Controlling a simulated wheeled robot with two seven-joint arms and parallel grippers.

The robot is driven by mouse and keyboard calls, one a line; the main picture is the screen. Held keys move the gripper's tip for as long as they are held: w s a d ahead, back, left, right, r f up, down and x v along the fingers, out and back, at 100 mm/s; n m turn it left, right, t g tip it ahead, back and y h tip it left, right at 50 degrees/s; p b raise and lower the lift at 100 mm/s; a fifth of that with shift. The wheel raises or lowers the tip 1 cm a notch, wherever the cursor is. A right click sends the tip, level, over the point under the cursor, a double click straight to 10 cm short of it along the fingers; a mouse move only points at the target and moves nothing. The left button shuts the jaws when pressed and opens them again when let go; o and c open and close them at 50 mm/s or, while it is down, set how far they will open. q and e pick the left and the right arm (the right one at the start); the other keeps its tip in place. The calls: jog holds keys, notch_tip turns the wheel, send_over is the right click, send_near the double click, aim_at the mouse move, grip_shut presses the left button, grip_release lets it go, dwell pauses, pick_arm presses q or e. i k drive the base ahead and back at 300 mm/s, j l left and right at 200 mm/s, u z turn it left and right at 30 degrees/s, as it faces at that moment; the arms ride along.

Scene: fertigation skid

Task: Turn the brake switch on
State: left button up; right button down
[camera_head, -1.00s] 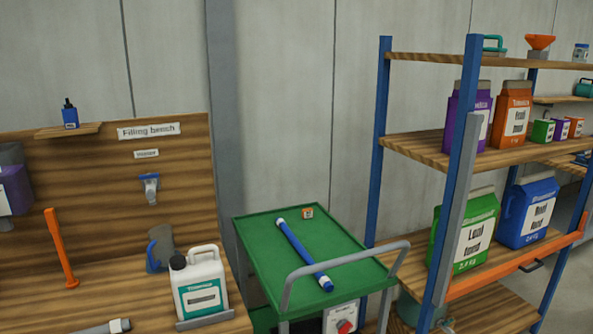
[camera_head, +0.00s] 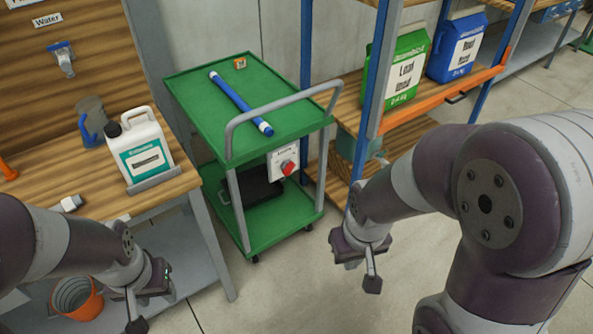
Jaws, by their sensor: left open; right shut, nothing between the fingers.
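The brake switch is a red knob (camera_head: 288,167) on a white labelled panel (camera_head: 282,155) at the near end of the green cart (camera_head: 195,95). The label text is too small to read for sure. My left gripper (camera_head: 145,308) is low at the left, near the bench, open and empty. My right gripper (camera_head: 369,272) is in front of the cart and to the right of the knob, shut with nothing in it. Both grippers are apart from the switch.
A grey handle (camera_head: 282,109) arches over the cart's near end. A blue tube (camera_head: 240,102) lies on top. The bench with a white jug (camera_head: 140,150) is at left, an orange bucket (camera_head: 77,297) below. A shelf rack (camera_head: 425,110) stands right. The floor before the cart is clear.

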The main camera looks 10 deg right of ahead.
aim_at(287, 166)
jog(key=i+l+z, duration=0.2)
jog(key=l, duration=0.3)
jog(key=i+l+z, duration=0.2)
jog(key=i+l, duration=0.25)
